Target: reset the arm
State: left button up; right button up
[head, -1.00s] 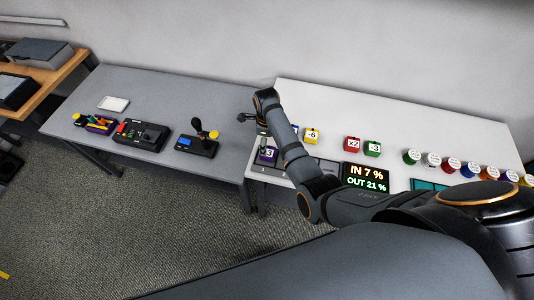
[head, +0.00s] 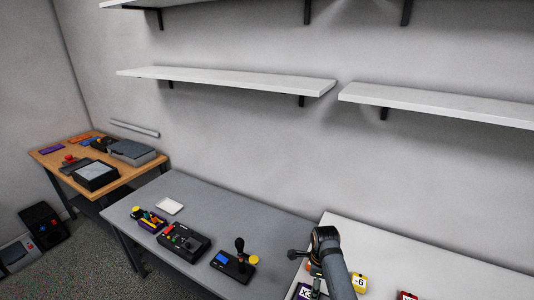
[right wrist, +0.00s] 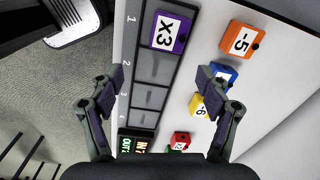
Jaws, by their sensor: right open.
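My right arm reaches in from the bottom in the head view, and its gripper (head: 298,254) is over the left end of the white table (head: 385,245). In the right wrist view my right gripper (right wrist: 160,85) is open, with its two fingers wide apart and nothing between them touching. Below it is a dark slotted tray (right wrist: 155,68). A purple block marked x3 (right wrist: 171,32) sits in the slot labelled 1; the slots below it look empty. My left gripper is not in view.
Orange -5 (right wrist: 243,41), blue (right wrist: 224,74), yellow (right wrist: 203,106) and red (right wrist: 180,140) blocks lie beside the tray, near a lit display (right wrist: 136,143). A grey table (head: 195,208) holds control boxes. Wall shelves (head: 230,80) hang above; a wooden table (head: 115,180) stands far left.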

jog(key=s+d+n+t, duration=0.1)
jog(key=s+d+n, duration=0.4)
jog(key=s+n, duration=0.6)
jog(key=s+r+n+t, duration=0.2)
jog(key=s+r+n, duration=0.4)
jog(key=s+n, duration=0.6)
jog(key=s+d+f+b, duration=0.1)
jog(key=f+b, duration=0.2)
jog(key=f, duration=0.9)
jog(key=s+d+f+g+b, duration=0.1)
jog(key=f+b, duration=0.1)
jog(key=f, duration=1)
jog(key=s+d+f+b, duration=0.2)
jog(key=f+b, duration=0.1)
jog(key=f, duration=0.9)
jog(key=s+f+g+b, duration=0.1)
jog(key=s+f+b, duration=0.4)
jog(key=s+f, duration=1.2)
notch_tip(320, 180, down, 2)
jog(key=shift+d+f+m+h, duration=0.25)
jog(key=shift+d+m+h, duration=0.05)
jog(key=shift+m+h, duration=0.1)
